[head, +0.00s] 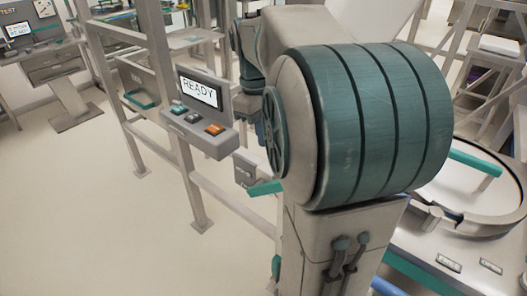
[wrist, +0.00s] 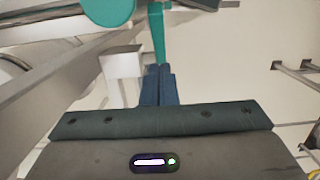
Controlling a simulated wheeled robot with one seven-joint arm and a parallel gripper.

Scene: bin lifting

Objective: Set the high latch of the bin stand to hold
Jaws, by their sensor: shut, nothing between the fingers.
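In the wrist view, a teal bar (wrist: 157,35), which looks like a latch lever, runs down from the top edge to my gripper (wrist: 157,68). The blue fingers are together with nothing between them. Their tips are at or very near the bar's lower end; I cannot tell whether they touch. A pale box-shaped bracket (wrist: 122,62) is just left of the fingertips. In the head view, a teal lever (head: 265,188) shows low beside a small labelled grey box (head: 245,170). I cannot tell whether it is the same lever. My gripper is mostly hidden there.
A grey console (head: 205,130) shows READY above its buttons, on a grey frame rail (head: 235,207). A round pale tray (head: 470,190) with a teal bar stands at the right. Open floor (head: 90,220) lies at the left. Grey beams (wrist: 45,80) run close to the fingers' left.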

